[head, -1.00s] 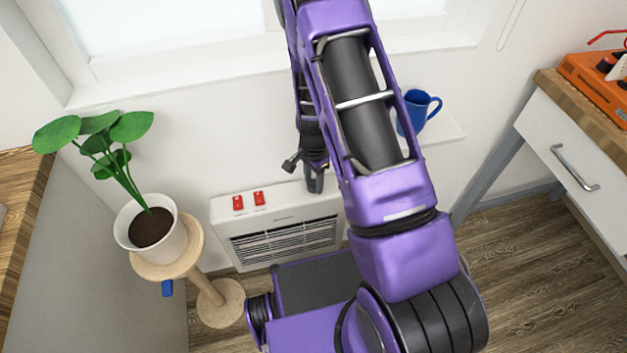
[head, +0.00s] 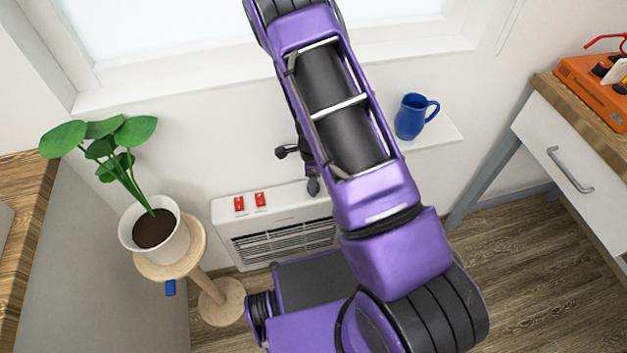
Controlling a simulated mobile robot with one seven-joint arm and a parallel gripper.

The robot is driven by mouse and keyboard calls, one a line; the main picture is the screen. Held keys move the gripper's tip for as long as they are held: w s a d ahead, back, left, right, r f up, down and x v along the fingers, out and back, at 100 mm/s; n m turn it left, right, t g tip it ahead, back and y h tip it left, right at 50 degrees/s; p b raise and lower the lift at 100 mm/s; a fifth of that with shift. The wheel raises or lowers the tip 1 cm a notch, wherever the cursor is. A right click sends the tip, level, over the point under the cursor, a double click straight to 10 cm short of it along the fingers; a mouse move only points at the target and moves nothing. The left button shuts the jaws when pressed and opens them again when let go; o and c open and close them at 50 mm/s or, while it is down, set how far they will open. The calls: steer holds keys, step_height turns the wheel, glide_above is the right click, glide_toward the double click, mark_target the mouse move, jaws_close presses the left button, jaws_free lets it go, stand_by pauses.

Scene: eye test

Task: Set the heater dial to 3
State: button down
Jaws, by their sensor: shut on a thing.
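The white heater (head: 222,214) stands low against the wall, with two red switches (head: 249,201) on the left of its sloped top panel and a dark grille below. My gripper (head: 313,188) points down at the right part of that panel, its fingers shut at the panel's surface. The dial itself does not show; my fingers and arm cover that spot. Its number marks and pointer cannot be read. My purple arm hides the heater's right end.
A potted plant (head: 158,250) stands on a round wooden stand (head: 199,236) left of the heater. A blue jug (head: 411,117) sits on a white ledge (head: 446,133) to the right. A drawer table (head: 566,150) with an orange device (head: 592,90) is at far right.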

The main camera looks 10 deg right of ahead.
stand_by(0.6)
steer(key=shift+c, duration=1.8)
jaws_free()
step_height(320, 180, up, 17)
steer(key=p, duration=0.4)
steer(key=shift+r, duration=0.2)
